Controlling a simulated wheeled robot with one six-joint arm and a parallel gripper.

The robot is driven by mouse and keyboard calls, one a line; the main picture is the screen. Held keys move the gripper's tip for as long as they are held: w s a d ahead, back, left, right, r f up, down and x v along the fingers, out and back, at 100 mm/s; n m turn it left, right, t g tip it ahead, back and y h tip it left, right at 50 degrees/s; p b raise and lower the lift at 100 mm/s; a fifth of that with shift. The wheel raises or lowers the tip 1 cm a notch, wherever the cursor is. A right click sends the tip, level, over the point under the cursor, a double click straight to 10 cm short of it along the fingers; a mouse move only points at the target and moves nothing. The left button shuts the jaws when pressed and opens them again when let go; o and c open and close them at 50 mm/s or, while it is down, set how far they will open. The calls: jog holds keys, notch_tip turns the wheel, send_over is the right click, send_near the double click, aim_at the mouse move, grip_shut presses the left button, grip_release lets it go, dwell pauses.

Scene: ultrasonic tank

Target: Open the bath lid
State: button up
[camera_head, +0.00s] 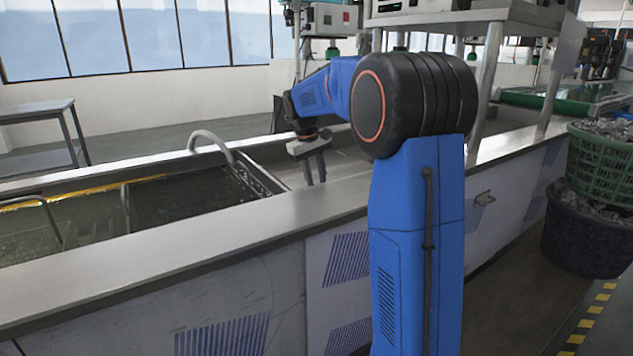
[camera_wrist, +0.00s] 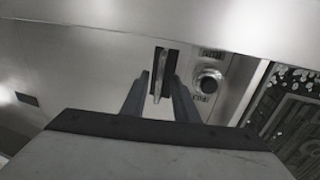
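My gripper (camera_head: 315,168) points down over the metal top to the right of the open water tank in the head view. In the wrist view my gripper (camera_wrist: 161,80) is open, its two dark fingers apart. Between the fingertips shows a narrow upright bar, like a handle (camera_wrist: 158,80), against a dark recess in a pale metal panel (camera_wrist: 90,65). I cannot tell whether the fingers touch the bar. Whether this panel is the bath lid is not clear. The handle is too small to make out in the head view.
A round dark fitting (camera_wrist: 209,81) with small labels sits right of the handle. The open tank (camera_head: 130,205) holds water, with a curved pipe (camera_head: 212,142) at its far edge. A metal shelf (camera_head: 490,65) stands behind my arm. Stacked baskets (camera_head: 600,165) are at right.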

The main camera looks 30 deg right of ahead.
grip_shut()
dwell(1.5)
